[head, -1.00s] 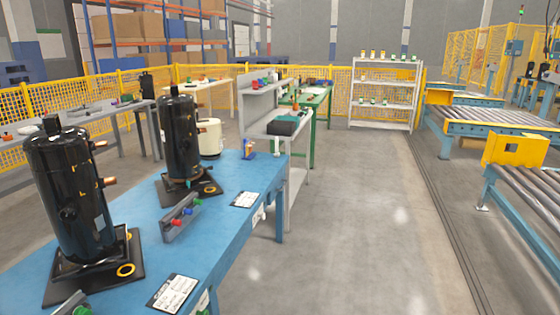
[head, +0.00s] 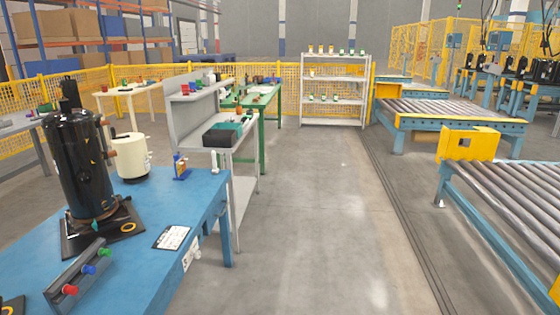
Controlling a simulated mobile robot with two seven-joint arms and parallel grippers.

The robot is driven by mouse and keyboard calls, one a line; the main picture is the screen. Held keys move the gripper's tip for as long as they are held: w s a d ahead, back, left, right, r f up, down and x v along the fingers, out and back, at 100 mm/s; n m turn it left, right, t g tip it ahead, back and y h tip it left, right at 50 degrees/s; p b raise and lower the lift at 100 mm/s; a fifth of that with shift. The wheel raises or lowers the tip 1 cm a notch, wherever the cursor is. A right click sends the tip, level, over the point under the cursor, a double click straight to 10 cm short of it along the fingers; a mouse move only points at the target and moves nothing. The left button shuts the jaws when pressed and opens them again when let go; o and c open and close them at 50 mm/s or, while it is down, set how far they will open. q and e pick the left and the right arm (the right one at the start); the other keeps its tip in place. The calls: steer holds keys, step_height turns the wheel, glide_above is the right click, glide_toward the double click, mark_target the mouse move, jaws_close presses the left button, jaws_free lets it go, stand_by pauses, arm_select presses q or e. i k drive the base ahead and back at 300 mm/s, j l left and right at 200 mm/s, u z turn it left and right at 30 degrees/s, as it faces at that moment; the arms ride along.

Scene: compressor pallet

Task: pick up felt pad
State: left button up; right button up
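I cannot make out a felt pad for certain in the head view. A black compressor (head: 80,165) stands upright on a flat black base (head: 75,241) on the blue table (head: 150,268) at the left. A white label card (head: 172,237) lies flat near the table's right edge. Neither of my grippers is in view.
A cream canister (head: 130,157) stands behind. A grey bench (head: 222,155) holds a dark bin (head: 222,135). Roller conveyors (head: 510,205) stand right. The middle floor (head: 310,220) is clear.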

mark_target(215, 170)
steer(key=i+z, duration=0.1)
steer(key=i, duration=1.05)
steer(key=i+l+u, duration=0.1)
steer(key=i, duration=1.1)
